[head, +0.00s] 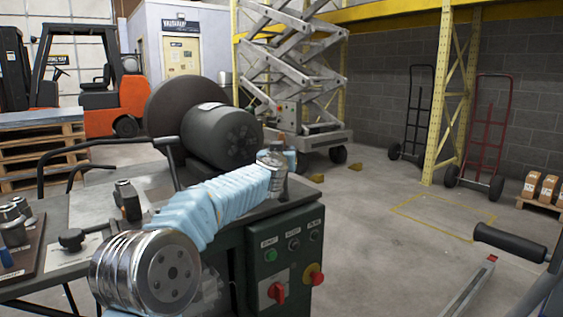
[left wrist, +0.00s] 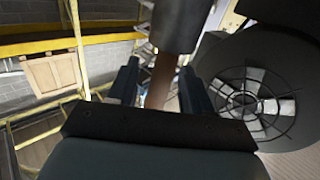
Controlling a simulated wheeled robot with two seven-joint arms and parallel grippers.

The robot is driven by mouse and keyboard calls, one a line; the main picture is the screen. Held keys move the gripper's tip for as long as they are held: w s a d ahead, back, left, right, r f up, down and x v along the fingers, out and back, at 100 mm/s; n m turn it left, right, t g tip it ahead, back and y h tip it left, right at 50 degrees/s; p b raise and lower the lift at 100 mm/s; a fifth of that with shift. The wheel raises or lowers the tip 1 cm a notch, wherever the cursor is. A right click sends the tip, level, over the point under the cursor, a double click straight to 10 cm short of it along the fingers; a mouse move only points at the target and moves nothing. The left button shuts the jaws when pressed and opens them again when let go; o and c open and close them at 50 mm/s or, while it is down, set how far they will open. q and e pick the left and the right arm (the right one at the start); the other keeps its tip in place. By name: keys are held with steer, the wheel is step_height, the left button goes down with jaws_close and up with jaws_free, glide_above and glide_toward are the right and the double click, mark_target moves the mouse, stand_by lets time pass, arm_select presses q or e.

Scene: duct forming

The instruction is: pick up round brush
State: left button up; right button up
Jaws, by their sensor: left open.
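My left arm reaches over the green machine in the head view, and its fingers are not distinguishable there. In the left wrist view my left gripper (left wrist: 158,72) is open, with its two dark fingers apart. A brown, handle-like strip (left wrist: 160,88) shows between the fingers, below a dark cylinder (left wrist: 180,22). I cannot tell whether these belong to the round brush, or whether the fingers touch the strip. No round brush is clearly recognizable in the head view. My right gripper is not in view.
A green machine (head: 259,262) with switches stands in front, with a large dark motor (head: 222,136) behind my arm. A bench (head: 88,210) at left holds metal parts and a dark tool (head: 127,201). A dark round grille (left wrist: 250,100) is at right in the wrist view.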

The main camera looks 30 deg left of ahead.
arm_select(q)
jaws_close()
step_height(320, 180, up, 9)
steer(key=p, duration=0.7)
steer(key=shift+p, duration=0.4)
step_height(320, 180, up, 3)
steer(key=p, duration=0.3)
steer(key=shift+r, duration=0.1)
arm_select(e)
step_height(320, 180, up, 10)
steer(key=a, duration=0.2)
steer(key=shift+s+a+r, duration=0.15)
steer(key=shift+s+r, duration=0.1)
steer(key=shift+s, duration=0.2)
